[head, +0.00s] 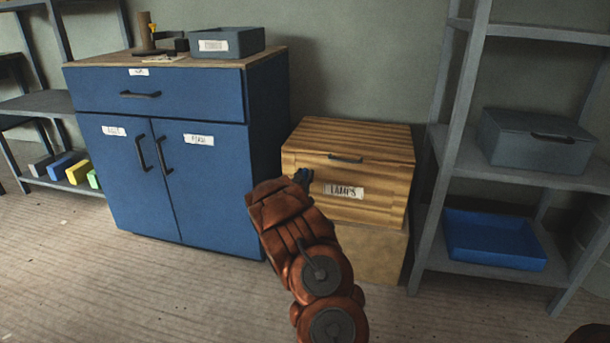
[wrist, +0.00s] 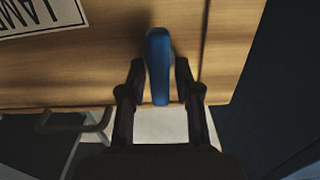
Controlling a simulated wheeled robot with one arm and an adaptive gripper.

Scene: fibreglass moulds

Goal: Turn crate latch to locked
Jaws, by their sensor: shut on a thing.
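The wooden crate (head: 385,165) with a "LAMPS" label stands between the blue cabinet and the grey rack, its lid down. Its latch is a blue lever (wrist: 158,62) on the front face, beside the label (wrist: 38,14). In the wrist view the lever runs nearly straight up and down the picture, one end near the crate's edge. My gripper (wrist: 160,82) is shut on the lever, a finger on each side. In the head view my gripper (head: 302,177) is at the crate's front left of the label; my wrist hides much of it there.
The crate rests on a tan box (head: 372,250). A dark handle (head: 345,158) is on the crate's front above the label. The blue cabinet (head: 190,180) is close on the left; the grey rack (head: 455,150) with bins is close on the right. Open floor lies in front.

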